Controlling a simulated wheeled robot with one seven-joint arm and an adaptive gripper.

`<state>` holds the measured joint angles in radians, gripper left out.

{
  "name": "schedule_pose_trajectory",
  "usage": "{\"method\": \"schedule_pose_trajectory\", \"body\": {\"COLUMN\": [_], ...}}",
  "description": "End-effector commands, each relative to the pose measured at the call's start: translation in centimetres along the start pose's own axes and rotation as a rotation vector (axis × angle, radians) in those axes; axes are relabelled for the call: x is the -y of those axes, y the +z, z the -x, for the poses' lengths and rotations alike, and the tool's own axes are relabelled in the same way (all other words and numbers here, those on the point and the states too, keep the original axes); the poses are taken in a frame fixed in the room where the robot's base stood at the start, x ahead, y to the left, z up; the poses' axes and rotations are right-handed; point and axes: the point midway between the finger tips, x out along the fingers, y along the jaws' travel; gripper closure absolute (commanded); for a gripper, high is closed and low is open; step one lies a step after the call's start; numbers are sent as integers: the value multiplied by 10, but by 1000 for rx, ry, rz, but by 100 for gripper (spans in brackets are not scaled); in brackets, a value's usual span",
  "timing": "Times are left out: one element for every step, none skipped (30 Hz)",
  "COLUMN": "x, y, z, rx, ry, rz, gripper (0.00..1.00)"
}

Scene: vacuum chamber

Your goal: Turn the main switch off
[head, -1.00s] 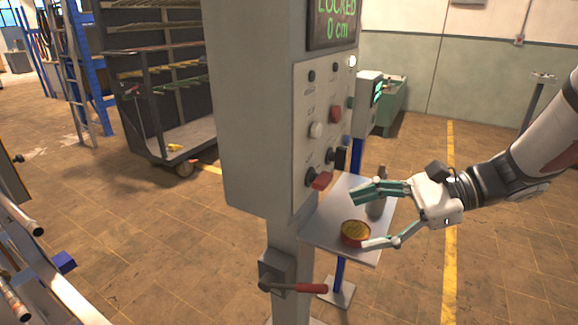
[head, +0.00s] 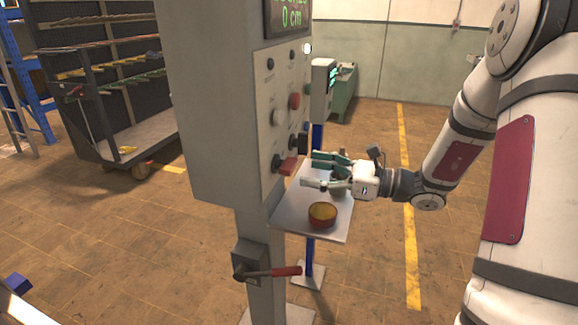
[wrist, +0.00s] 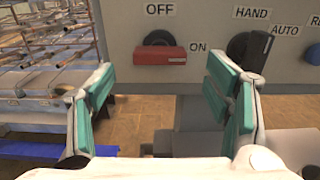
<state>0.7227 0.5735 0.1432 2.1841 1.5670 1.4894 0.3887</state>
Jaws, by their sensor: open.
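A rotary switch with a red handle (head: 288,166) sits low on the front of the grey control panel. In the wrist view its red handle (wrist: 160,55) lies level over a dark round knob, with the label OFF above it and ON to its right. My gripper (head: 311,172) is open and empty, just right of the panel, its fingers pointing at the red handle. In the wrist view my gripper (wrist: 160,80) has its two green-padded fingers apart, with the red handle ahead between them. I see no contact.
A black selector (wrist: 250,48) labelled HAND and AUTO is close right of the red handle. Below my gripper, a metal shelf (head: 283,217) holds a round red-rimmed container (head: 322,214). A red-handled lever (head: 272,272) juts from the post. Floor to the right is clear.

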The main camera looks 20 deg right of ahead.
Motion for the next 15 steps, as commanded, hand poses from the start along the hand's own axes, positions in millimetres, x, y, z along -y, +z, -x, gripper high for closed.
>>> {"method": "schedule_pose_trajectory", "body": {"x": [-2, -1, -1, -1, -1, -1, -1, -1, -1, -1, 0, 0, 0, 0, -1], "y": [0, 0, 0, 0, 0, 0, 0, 0, 0, 0, 0, 0, 0, 0, 0], "z": [-12, -17, -24, -29, -34, -40, -44, -47, -51, -54, -56, -58, -60, -61, -62], "rx": [1, 0, 0, 1, 0, 0, 0, 0, 0, -1, -1, -1, -1, -1, -1], "ry": [6, 5, 5, 4, 4, 4, 3, 4, 4, 3, 2, 1, 1, 1, 2], "rz": [0, 0, 1, 1, 1, 1, 1, 1, 1, 1, 1, 0, 0, 0, 1], "gripper": [28, 28, 28, 28, 28, 28, 28, 28, 28, 28, 28, 28, 28, 28, 28]}}
